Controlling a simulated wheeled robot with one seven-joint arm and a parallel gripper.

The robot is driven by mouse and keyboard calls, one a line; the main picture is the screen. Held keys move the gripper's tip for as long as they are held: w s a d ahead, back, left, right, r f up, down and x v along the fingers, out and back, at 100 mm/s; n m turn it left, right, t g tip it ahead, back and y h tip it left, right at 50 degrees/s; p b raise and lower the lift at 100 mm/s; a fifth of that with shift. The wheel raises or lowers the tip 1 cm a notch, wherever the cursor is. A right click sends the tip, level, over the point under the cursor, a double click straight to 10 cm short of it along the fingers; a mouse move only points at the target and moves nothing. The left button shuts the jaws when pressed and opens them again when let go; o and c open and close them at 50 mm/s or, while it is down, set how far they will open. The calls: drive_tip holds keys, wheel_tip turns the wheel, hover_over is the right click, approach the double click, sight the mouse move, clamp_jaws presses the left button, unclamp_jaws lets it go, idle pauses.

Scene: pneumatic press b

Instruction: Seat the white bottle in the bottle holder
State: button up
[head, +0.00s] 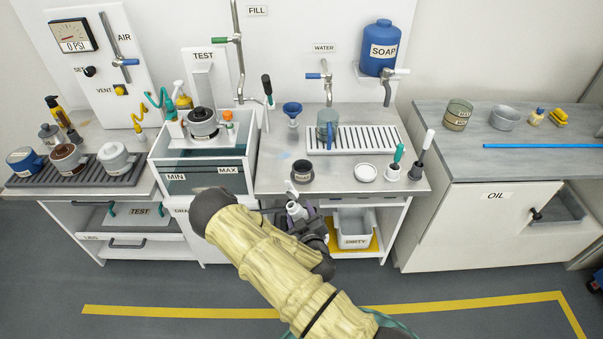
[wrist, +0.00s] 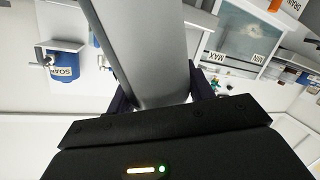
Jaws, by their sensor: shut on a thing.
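My gripper (head: 308,222) is in front of the middle bench, near its front edge. In the wrist view my gripper (wrist: 163,95) is shut on a smooth pale grey-white body, which I take to be the white bottle (wrist: 145,45). In the head view the white bottle (head: 294,209) shows as a small pale top with a spout pointing up, mostly hidden by my gripper and arm. A dark round cup (head: 302,173) stands on the bench just behind it, apart from the bottle; it looks like the bottle holder, but I cannot be sure.
A white basin (head: 204,178) stands left of the bottle. On the bench are a blue funnel (head: 292,110), a drain grate (head: 365,138) with a blue mug (head: 327,122), a white dish (head: 366,173) and two brush holders. A right counter (head: 470,165) stands apart.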

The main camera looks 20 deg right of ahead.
drive_tip(key=s+f, duration=0.3)
drive_tip(key=f, duration=0.1)
drive_tip(key=shift+s+a+f, duration=0.1)
drive_tip(key=shift+s+f, duration=0.25)
drive_tip(key=shift+f, duration=0.05)
drive_tip(key=shift+s+f, duration=0.3)
drive_tip(key=shift+s, duration=0.05)
